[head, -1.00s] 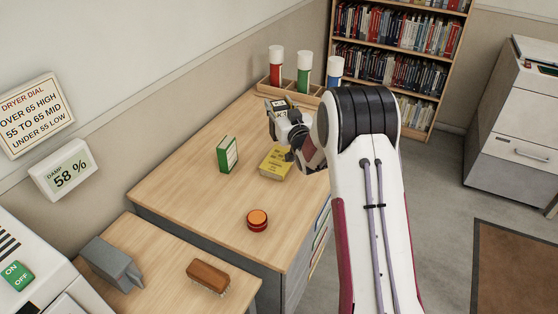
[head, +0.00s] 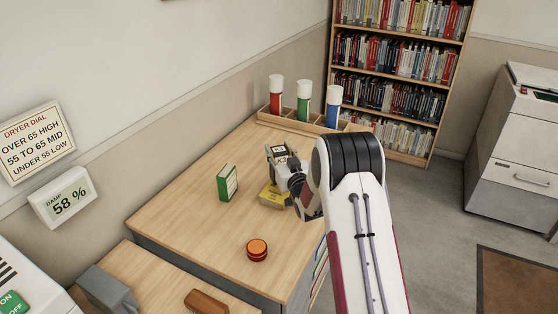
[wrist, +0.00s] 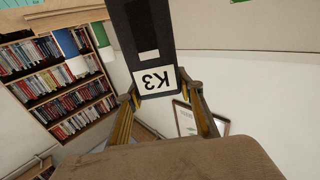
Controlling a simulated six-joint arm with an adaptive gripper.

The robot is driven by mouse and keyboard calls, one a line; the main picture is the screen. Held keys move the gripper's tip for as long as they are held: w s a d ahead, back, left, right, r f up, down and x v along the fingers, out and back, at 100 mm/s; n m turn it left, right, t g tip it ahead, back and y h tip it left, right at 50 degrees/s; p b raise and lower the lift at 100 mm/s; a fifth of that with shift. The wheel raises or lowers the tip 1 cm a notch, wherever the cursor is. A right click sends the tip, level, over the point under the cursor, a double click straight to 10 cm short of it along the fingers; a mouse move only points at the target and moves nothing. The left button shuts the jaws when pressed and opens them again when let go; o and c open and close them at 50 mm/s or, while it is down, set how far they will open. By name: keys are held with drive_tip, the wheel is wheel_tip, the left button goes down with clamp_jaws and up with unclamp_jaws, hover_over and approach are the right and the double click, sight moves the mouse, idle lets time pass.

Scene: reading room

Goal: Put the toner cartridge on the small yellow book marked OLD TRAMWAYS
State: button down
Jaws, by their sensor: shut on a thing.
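My gripper (wrist: 163,95) is shut on a black cartridge (wrist: 145,35) with a white label reading K3, upside down in the wrist view. In the head view my gripper (head: 283,160) holds it above the desk, close over the far part of the small yellow book (head: 271,195). The book lies flat, its far part hidden behind the gripper and cartridge. Its title is too small to read. I cannot tell whether the cartridge touches the book.
A green book (head: 228,182) stands upright to the left. A round orange-red object (head: 257,250) sits nearer the desk's front. A wooden rack (head: 290,123) with red, green and blue white-capped tubes stands at the back. The desk (head: 190,215) is clear at left.

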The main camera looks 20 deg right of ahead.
sight(279, 160)
drive_tip(key=shift+f, duration=1.9)
drive_tip(key=c, duration=1.4)
unclamp_jaws()
drive_tip(key=shift+f, duration=0.1)
drive_tip(key=shift+o, duration=0.2)
drive_tip(key=shift+s, duration=0.15)
drive_tip(key=s, duration=1.1)
drive_tip(key=shift+s, duration=0.4)
drive_tip(key=shift+r, duration=0.25)
